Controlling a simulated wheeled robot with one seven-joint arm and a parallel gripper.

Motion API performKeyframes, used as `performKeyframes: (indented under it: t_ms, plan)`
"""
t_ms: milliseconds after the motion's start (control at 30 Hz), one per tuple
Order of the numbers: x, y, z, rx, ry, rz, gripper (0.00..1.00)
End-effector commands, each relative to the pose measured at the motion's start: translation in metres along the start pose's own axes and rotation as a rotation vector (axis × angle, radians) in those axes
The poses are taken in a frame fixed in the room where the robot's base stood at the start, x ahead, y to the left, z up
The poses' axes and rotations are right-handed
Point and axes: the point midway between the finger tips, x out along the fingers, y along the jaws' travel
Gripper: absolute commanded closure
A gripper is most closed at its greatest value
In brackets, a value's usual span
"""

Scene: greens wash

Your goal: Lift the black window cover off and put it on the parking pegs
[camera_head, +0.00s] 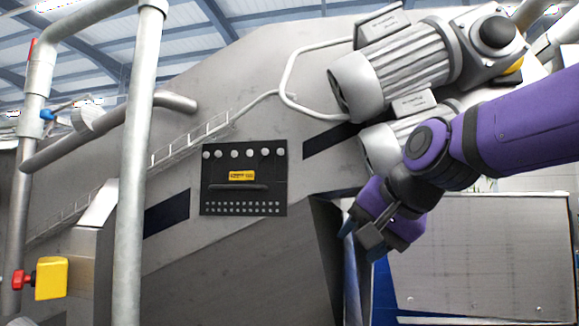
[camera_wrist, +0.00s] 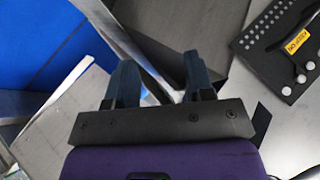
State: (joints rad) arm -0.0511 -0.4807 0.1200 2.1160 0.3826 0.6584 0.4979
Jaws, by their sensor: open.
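The black window cover (camera_head: 225,198) hangs flat against the sloping grey machine side in the head view. It has a row of round pale knobs along its top, a yellow label (camera_head: 242,176), a dark bar handle (camera_head: 238,187) and rows of small holes below. Part of the cover (camera_wrist: 276,38) also shows at the upper right of the wrist view. My gripper (camera_head: 360,238) is open and empty, to the right of the cover and lower, apart from it. Its two dark blue fingers (camera_wrist: 158,70) stand apart in the wrist view. I cannot make out the parking pegs.
A grey upright pipe (camera_head: 133,170) stands at the left, in front of the machine. A yellow box with a red knob (camera_head: 51,278) is at the lower left. Motors (camera_head: 410,65) overhang above my arm. A metal cabinet (camera_head: 480,255) stands at the right.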

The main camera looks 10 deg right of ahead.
Motion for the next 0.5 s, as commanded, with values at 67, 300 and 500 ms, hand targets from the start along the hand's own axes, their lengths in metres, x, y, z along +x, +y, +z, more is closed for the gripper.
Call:
performKeyframes:
  t_ms: [67, 300, 500]
  plan:
    - [0.009, -0.049, -0.021, 0.129, 0.012, -0.100, 0.51]
    - [0.019, -0.150, -0.057, 0.458, -0.009, -0.328, 0.51]
    - [0.024, -0.178, -0.067, 0.557, -0.029, -0.389, 0.51]
